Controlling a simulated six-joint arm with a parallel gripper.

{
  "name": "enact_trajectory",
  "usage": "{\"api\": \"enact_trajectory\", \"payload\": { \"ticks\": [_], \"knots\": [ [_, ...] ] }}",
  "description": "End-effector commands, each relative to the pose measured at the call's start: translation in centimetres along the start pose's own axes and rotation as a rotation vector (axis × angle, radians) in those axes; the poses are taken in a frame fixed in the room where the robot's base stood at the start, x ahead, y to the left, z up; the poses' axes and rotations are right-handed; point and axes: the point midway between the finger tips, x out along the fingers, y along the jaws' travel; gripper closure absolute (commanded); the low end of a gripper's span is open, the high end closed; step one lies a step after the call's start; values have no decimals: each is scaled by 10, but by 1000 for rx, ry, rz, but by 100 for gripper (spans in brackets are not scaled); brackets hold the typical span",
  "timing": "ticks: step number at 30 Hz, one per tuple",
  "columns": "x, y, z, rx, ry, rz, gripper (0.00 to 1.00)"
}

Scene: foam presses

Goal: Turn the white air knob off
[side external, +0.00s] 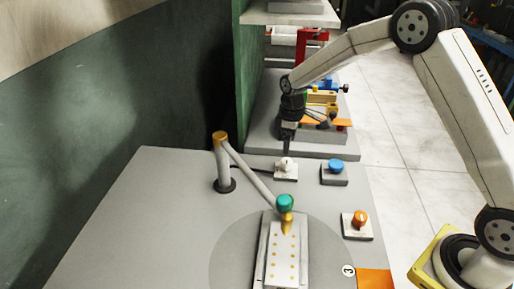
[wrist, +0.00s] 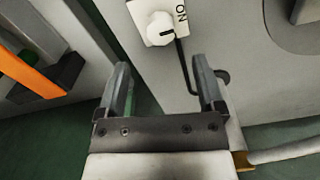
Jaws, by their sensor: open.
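The white air knob (wrist: 160,29) sits on a small white plate (wrist: 148,12) with the letters "ON" in the wrist view. In the side view the white knob (side external: 287,164) stands on its plate near the far edge of the grey table. My gripper (wrist: 166,82) is open and empty in the wrist view, its two fingers apart, with the knob beyond the fingertips. In the side view my gripper (side external: 287,150) points down just above or behind the knob; I cannot tell whether it touches.
A blue knob (side external: 335,166) sits right of the white one, and an orange knob (side external: 360,219) is nearer the front. A jointed grey post (side external: 223,165) with a teal-topped nozzle (side external: 285,203) stands left. A dark cable (wrist: 184,70) runs beside the white knob.

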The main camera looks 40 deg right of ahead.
Motion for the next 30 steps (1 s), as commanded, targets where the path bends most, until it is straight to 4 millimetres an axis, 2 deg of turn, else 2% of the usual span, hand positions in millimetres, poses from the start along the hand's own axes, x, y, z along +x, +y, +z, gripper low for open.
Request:
{"api": "enact_trajectory", "payload": {
  "ticks": [8, 22, 30],
  "knots": [
    [16, -1, 0, 1, -2, -2, 13],
    [69, -1, 0, 1, -1, -1, 13],
    [78, 0, 0, 1, 0, 0, 13]
  ]
}}
